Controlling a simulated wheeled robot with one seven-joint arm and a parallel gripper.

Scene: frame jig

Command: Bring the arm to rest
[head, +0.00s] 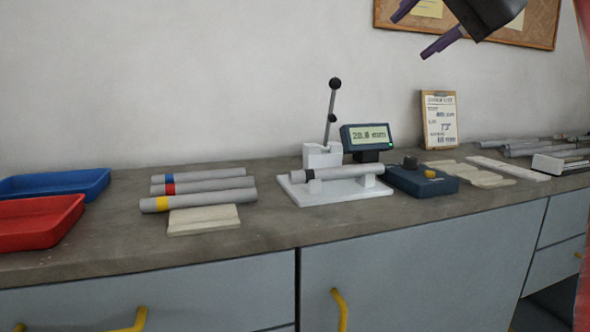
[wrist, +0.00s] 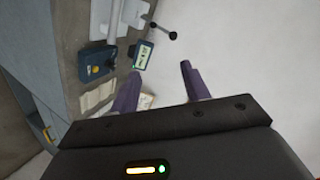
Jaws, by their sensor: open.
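My gripper (head: 423,30) is at the top right of the head view, raised in front of the wall and well above the bench. Its two purple fingers are apart with nothing between them. The wrist view shows the same open fingers (wrist: 160,85) with the bench off to the left. The rest of my arm is mostly out of the head view.
The bench (head: 120,250) carries a white jig (head: 340,190) with a tall lever and a tube, a display (head: 367,136), a blue control box (head: 422,181), a clipboard (head: 439,120), tubes (head: 205,185), a red tray (head: 38,222) and a blue tray (head: 55,184). A corkboard (head: 540,25) hangs behind my gripper.

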